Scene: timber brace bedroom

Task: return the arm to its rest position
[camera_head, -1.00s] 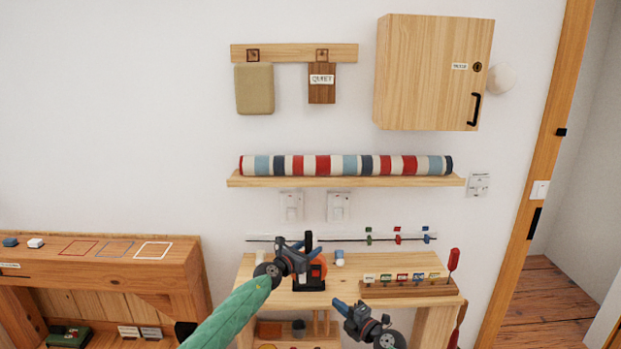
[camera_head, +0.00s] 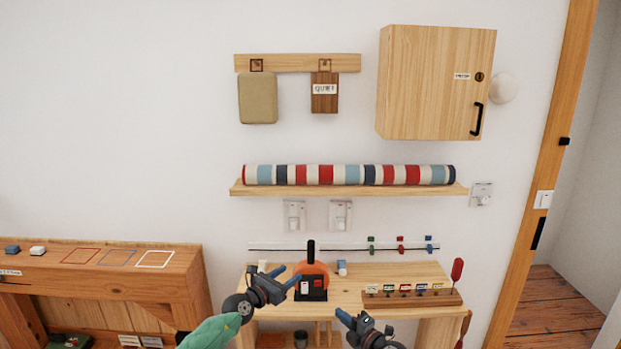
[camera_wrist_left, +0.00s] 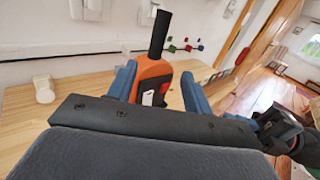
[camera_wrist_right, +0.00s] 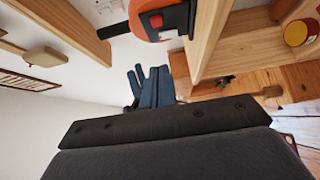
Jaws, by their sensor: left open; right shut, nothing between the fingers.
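My left gripper (camera_head: 287,276) is at the front left of the wooden desk, short of an orange and black tool (camera_head: 311,283) that stands on the desk. Its blue fingers are apart and empty; in the left wrist view the tool (camera_wrist_left: 152,80) shows beyond and between the fingers (camera_wrist_left: 160,88). A green sleeve covers my left arm. My right gripper (camera_head: 340,312) is in front of the desk at the lower middle. Its fingers (camera_wrist_right: 150,85) are together with nothing between them.
The wooden desk (camera_head: 400,275) holds a rack of labelled pegs (camera_head: 412,297). Above are a shelf (camera_head: 350,189) with a striped roll (camera_head: 350,174), a peg rail (camera_head: 297,63) and a wall cabinet (camera_head: 430,85). A low wooden unit (camera_head: 185,262) stands at left. The doorway is at right.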

